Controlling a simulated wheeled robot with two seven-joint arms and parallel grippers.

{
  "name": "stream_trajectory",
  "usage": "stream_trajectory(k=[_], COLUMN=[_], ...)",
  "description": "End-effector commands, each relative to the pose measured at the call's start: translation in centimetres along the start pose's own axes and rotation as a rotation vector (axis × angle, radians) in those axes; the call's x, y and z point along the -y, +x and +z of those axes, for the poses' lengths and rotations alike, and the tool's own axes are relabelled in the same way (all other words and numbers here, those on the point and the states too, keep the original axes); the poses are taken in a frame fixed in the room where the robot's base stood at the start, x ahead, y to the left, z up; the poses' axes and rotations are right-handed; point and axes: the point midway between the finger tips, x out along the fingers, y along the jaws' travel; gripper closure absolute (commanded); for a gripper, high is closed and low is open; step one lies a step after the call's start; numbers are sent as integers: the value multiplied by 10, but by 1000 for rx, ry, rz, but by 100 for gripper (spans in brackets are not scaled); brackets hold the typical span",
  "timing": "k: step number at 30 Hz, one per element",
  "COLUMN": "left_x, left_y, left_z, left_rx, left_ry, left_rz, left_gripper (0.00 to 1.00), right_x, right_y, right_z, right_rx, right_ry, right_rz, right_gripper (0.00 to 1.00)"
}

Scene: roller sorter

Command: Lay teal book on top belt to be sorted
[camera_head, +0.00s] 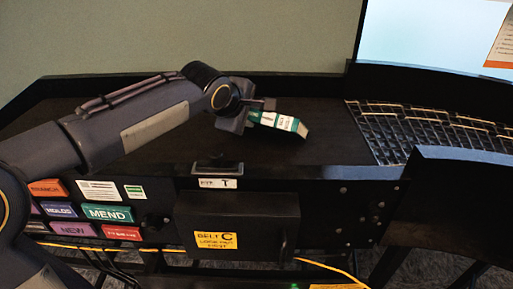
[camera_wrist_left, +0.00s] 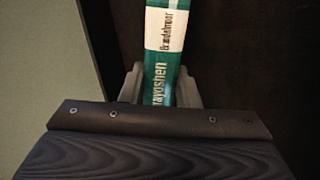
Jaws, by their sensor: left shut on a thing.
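The teal book (camera_head: 282,122), with white label bands, is in my left gripper (camera_head: 256,115). In the head view it sticks out to the right of the jaws, over the dark top belt (camera_head: 320,152). I cannot tell whether it touches the belt. In the left wrist view the book's teal spine (camera_wrist_left: 164,60), with a white band and lettering, runs up from between the jaws of the left gripper (camera_wrist_left: 160,88). The jaws are shut on it. My right gripper is in neither view.
A roller section (camera_head: 410,128) lies to the right of the belt. A black rail (camera_head: 300,77) runs along the back. Coloured labels such as MEND (camera_head: 107,213) and a BELT C box (camera_head: 237,222) are on the front panel. A bright screen (camera_head: 430,32) stands at the back right.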

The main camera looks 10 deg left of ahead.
Motion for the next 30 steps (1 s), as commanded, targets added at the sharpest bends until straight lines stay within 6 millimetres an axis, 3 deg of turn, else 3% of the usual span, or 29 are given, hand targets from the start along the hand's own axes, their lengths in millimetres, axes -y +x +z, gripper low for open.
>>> stream_trajectory(k=[3,4,7,21,30], left_x=[-3,-1,-1,-1,-2], left_y=[-2,-1,-1,-2,-34], left_z=[0,0,0,0,0], left_rx=[1,0,0,-1,-1], left_ry=[0,0,0,0,-1], left_rz=[7,1,1,1,3], left_gripper=[100,70,57,57,57], right_x=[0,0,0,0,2], right_y=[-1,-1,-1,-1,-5], right_z=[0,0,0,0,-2], right_rx=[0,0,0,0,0], right_ry=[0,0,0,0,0], right_rz=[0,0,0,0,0], right_gripper=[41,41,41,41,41])
